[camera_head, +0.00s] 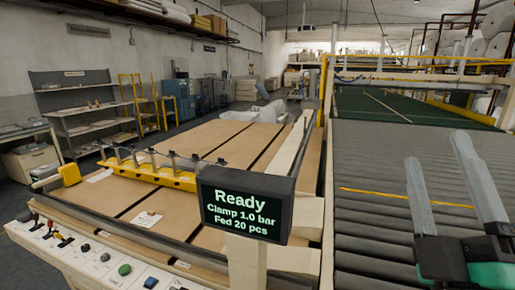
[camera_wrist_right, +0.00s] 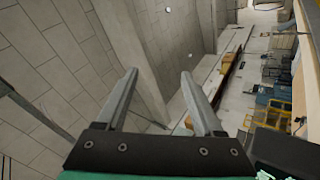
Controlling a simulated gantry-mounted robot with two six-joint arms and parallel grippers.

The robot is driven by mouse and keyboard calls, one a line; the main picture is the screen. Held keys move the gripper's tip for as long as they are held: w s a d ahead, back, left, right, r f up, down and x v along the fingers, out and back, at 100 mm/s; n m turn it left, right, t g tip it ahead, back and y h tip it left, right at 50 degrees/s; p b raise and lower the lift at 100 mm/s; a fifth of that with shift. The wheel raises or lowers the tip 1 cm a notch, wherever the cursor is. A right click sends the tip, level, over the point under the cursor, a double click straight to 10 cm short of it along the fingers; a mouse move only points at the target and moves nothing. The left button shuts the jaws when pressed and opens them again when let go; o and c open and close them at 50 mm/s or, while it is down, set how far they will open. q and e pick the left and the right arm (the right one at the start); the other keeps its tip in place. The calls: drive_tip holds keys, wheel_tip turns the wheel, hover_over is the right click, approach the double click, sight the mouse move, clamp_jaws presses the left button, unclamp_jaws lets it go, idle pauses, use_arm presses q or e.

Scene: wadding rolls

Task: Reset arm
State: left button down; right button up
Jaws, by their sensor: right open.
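My right gripper (camera_head: 448,178) is at the right of the head view, raised in front of the grey roller bed, with its two long grey fingers apart and nothing between them. In the right wrist view the same gripper (camera_wrist_right: 158,95) points toward the wall and ceiling, open and empty. My left gripper is not in view.
A display post (camera_head: 247,207) reading "Ready" stands at the front middle. Left of it are a control panel (camera_head: 95,258) with buttons and levers, and a brown table (camera_head: 215,145) with a yellow clamp bar (camera_head: 150,174). A roller bed (camera_head: 385,215) lies at right.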

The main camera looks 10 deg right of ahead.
drive_tip(key=s+a+r+m+t+y, duration=0.3)
drive_tip(key=s+a+r+m+y, duration=0.2)
drive_tip(key=s+a+m+y, duration=0.35)
wheel_tip(320, 180, up, 38)
drive_tip(key=w+d+m+y+p, duration=0.1)
drive_tip(key=w+p, duration=0.1)
drive_tip(key=p, duration=3.6)
drive_tip(key=shift+w+d, duration=0.15)
drive_tip(key=shift+d, duration=0.25)
